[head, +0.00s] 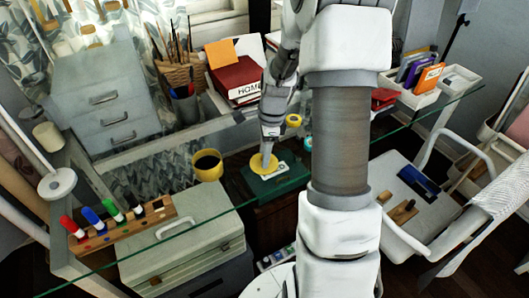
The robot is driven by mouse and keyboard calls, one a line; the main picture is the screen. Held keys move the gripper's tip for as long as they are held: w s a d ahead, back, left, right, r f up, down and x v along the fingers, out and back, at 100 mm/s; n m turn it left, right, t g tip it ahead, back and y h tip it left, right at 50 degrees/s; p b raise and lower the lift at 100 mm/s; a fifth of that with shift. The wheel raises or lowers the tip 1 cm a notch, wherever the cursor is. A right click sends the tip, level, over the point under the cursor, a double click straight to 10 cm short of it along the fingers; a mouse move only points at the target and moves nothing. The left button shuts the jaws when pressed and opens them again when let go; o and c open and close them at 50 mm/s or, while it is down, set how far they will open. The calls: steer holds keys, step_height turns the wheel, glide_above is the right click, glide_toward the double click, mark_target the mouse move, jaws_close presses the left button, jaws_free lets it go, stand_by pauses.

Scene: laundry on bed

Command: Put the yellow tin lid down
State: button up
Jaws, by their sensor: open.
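The yellow tin lid (258,166), a flat round disc, lies on a dark green box (288,181) on the glass desk in the head view. It appears to rest on the box top. My gripper (268,154) points down right at the lid, its fingertips in front of the lid's middle. The jaws are open; whether they touch the lid is too small to tell. A yellow open tin (207,165) with a dark inside stands left of the green box.
A marker rack (125,225) and a grey case (180,240) are at the front left. A yellow ring (293,120) lies behind the box. Red books (236,75) and a brush basket (180,73) stand at the back.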

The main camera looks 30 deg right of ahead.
mark_target(270, 162)
step_height(270, 162, up, 12)
steer(key=d+p, duration=0.1)
steer(key=p, duration=0.1)
steer(key=shift+s+d, duration=0.2)
steer(key=shift+s, duration=0.05)
